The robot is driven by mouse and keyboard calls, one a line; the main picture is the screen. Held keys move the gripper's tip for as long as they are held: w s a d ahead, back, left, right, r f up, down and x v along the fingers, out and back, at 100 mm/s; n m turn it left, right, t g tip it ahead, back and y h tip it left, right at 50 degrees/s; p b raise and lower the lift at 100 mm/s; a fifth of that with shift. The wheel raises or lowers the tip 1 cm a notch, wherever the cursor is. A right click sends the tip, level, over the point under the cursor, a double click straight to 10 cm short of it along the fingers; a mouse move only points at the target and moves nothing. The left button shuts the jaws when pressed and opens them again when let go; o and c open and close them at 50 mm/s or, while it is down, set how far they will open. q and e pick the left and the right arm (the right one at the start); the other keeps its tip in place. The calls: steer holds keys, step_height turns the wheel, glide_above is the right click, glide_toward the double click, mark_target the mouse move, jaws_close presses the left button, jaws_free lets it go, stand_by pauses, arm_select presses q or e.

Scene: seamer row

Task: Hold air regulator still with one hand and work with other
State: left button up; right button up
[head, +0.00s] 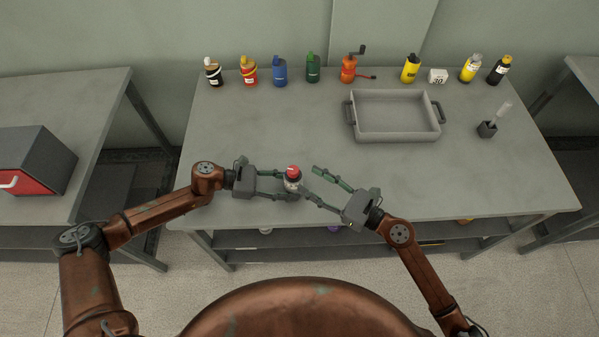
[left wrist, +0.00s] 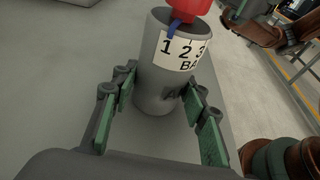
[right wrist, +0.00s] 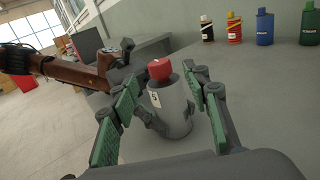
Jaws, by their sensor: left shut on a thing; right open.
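The air regulator (head: 292,183) is a grey cylinder with a red knob on top and a white label reading 1 2 3 BAR. It stands upright near the table's front edge. My left gripper (head: 277,184) is shut on its body from the left, and the left wrist view (left wrist: 153,105) shows a finger on each side of the regulator. My right gripper (head: 310,180) is open to the right of the regulator, its fingers spread apart. In the right wrist view the regulator (right wrist: 172,105) appears between and beyond those fingers, with its red knob clear of them.
A grey tray (head: 397,138) with dark handles stands at the back right and looks empty. Several bottles and an orange hand-cranked tool (head: 348,69) line the back edge. A small dark holder (head: 487,129) is at the right. The table's middle is clear.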

steer(key=v, duration=0.5)
arm_select(q)
steer(key=o, duration=0.9)
steer(key=shift+o, duration=0.2)
